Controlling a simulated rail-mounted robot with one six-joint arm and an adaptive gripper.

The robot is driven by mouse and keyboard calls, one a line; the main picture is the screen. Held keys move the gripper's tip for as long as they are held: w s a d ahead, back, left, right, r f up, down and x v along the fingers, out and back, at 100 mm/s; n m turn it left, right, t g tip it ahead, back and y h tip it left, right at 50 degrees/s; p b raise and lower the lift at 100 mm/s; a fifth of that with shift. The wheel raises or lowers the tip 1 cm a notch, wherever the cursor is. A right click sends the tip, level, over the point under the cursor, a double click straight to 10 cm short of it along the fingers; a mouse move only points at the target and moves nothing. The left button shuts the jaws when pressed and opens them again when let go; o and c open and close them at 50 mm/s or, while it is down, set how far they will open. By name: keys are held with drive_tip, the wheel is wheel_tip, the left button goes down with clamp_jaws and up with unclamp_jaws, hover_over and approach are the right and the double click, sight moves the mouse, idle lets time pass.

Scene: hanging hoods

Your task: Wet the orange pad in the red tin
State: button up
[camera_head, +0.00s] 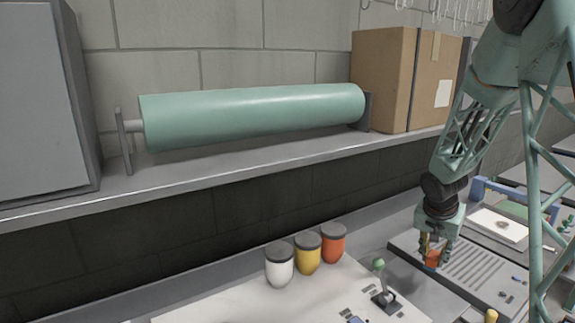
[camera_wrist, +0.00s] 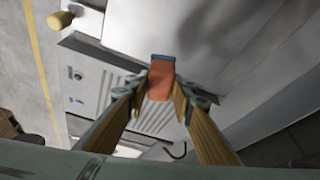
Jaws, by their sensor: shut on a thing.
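My gripper (camera_head: 437,250) is shut on the orange pad (camera_wrist: 160,84), a small orange block with a blue-grey end, held between the two yellowish fingers. The pad also shows in the head view (camera_head: 432,260), over the left part of a grey ribbed board (camera_head: 478,268); I cannot tell if it touches the board. An orange-red container with a dark grey top (camera_head: 333,243), the likeliest red tin, stands upright to the left of my gripper and well apart from it. Its inside is hidden.
A yellow container (camera_head: 307,253) and a white one (camera_head: 279,265) stand beside the red one. A green-knobbed lever (camera_head: 382,285) stands between them and the ribbed board. A shelf (camera_head: 240,165) with a green roll (camera_head: 250,113) and a cardboard box (camera_head: 383,78) overhangs the bench.

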drive_tip(key=w+a+r+n, duration=0.1)
drive_tip(key=a+r, duration=0.1)
drive_tip(key=a, duration=0.7)
drive_tip(key=w+a+r+n+y, duration=0.1)
drive_tip(key=w+a+r+n, duration=0.1)
drive_tip(key=a, duration=0.7)
drive_tip(key=w+a+r+n+t, duration=0.1)
drive_tip(key=a+r+n, duration=0.1)
drive_tip(key=a, duration=0.7)
drive_tip(key=shift+w+y, duration=0.3)
drive_tip(key=shift+y, duration=0.1)
drive_tip(key=shift+d, duration=0.1)
drive_tip(key=s+d+r+p, duration=0.1)
drive_tip(key=s+d+p, duration=0.1)
drive_tip(key=s+d, duration=0.6)
drive_tip(key=s+d+r+p, duration=0.2)
drive_tip(key=s+d, duration=0.7)
drive_tip(key=s, duration=1)
drive_tip(key=shift+s+r+p, duration=0.2)
drive_tip(key=shift+r+p, duration=0.05)
drive_tip(key=shift+p, duration=0.15)
idle(0.5)
drive_tip(key=shift+s+d+b, duration=0.1)
drive_tip(key=shift+b, duration=0.2)
